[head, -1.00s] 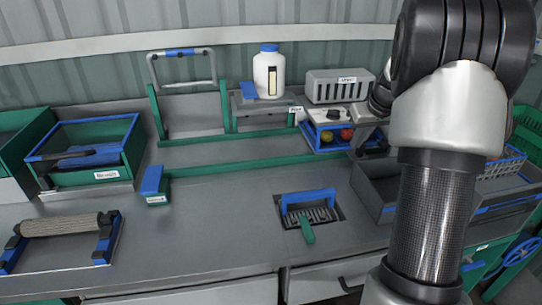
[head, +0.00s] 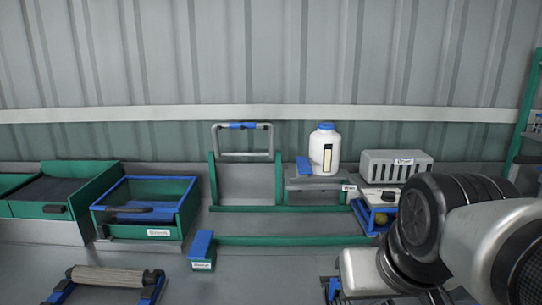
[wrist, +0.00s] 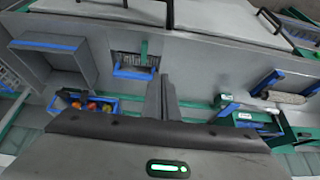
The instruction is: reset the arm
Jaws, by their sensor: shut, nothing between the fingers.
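My gripper (wrist: 162,98) shows in the wrist view with its two dark fingers together and nothing between them. It is above the grey workbench (wrist: 205,72), apart from the things on it. In the head view my arm fills the lower right corner, folded low, and the fingertips cannot be made out there. My arm hides part of the bench's right side.
A blue crate with tomatoes (wrist: 88,104) and a blue-handled grate (wrist: 135,72) lie near my gripper in the wrist view. A white jar (head: 323,152), grey slotted box (head: 394,166), green bin (head: 146,208) and roller (head: 108,278) stand on the bench.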

